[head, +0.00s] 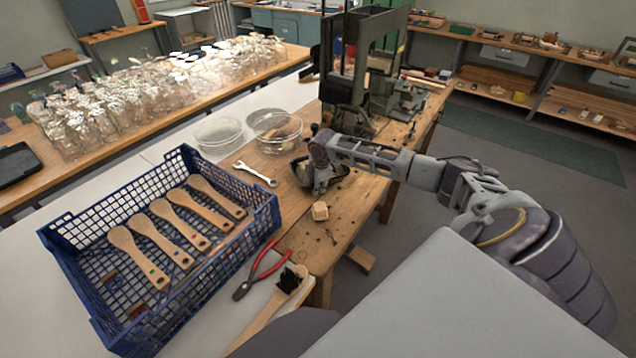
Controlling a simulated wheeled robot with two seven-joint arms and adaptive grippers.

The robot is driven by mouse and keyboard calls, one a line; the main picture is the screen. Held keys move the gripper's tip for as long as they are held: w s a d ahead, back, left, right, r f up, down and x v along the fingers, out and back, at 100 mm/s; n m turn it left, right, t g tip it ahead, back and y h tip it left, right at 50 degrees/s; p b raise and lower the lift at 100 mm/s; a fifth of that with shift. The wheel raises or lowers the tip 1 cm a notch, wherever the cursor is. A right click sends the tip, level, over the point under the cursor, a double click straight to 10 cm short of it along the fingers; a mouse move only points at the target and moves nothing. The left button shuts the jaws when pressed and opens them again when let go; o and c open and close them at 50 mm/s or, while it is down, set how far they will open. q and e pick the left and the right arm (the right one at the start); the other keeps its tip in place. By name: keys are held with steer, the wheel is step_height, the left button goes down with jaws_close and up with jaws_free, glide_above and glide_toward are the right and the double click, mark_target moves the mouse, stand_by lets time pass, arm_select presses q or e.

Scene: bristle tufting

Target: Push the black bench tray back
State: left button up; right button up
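The small black bench tray (341,172) lies on the wooden bench, in front of the dark press. My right gripper (320,187) reaches in from the right and points down at the tray, covering much of its middle. The fingertips look to be at or just inside the tray. I cannot tell whether they touch it, or whether the fingers are open or shut. What lies in the tray is mostly hidden. My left gripper is not in view.
A wooden block (320,211) lies in front of the tray. Glass dishes (278,133), a wrench (256,174) and the dark press (350,119) stand around it. A blue crate (100,216) holds brush handles. Red pliers (262,272) and a bristled brush (272,312) lie nearer.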

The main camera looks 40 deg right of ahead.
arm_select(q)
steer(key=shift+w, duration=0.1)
arm_select(e)
steer(key=shift+f, duration=0.1)
jaws_close()
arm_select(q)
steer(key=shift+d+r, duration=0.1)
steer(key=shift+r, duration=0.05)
arm_select(e)
steer(key=shift+d, duration=0.1)
